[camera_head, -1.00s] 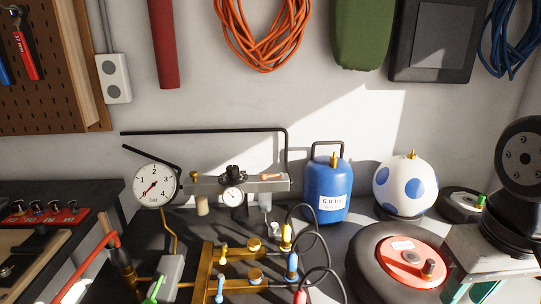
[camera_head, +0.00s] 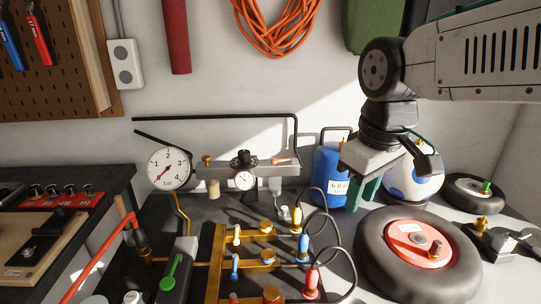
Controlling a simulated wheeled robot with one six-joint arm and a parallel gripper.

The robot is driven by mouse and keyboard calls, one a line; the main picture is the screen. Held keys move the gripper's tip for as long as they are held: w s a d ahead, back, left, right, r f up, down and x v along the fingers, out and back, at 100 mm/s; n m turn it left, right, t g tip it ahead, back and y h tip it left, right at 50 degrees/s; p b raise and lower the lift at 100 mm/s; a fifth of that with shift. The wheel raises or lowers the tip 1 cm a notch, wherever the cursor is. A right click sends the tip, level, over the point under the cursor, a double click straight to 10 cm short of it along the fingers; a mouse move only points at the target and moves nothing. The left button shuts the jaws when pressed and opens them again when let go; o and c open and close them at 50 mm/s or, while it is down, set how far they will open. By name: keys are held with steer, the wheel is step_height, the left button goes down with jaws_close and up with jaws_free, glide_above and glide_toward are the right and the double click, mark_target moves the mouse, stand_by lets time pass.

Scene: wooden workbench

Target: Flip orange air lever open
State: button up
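The small orange lever (camera_head: 281,160) lies nearly flat along the top right of the grey air manifold (camera_head: 222,173), below the black pipe. My gripper (camera_head: 360,197) hangs from the arm at the right, in front of the blue tank (camera_head: 329,170). It is apart from the lever, to its right and lower in the picture. Its teal-green fingers point down and overlap in this view, so their opening is hard to judge. I see nothing held in it.
A round pressure gauge (camera_head: 168,168) stands left of the manifold. A brass manifold (camera_head: 217,262) with coloured levers and hoses fills the front. A wheel with a red hub (camera_head: 418,246) lies at right.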

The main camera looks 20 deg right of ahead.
steer(key=w+a+r+n, duration=0.15)
steer(key=w+n, duration=0.65)
steer(key=w, duration=1)
steer(key=n, duration=0.6)
glide_toward(281, 165)
steer(key=shift+t, duration=0.3)
steer(key=f, duration=0.3)
steer(key=w+f, duration=0.1)
steer(key=f, duration=0.2)
steer(key=shift+w, duration=0.25)
steer(key=shift+c, duration=0.3)
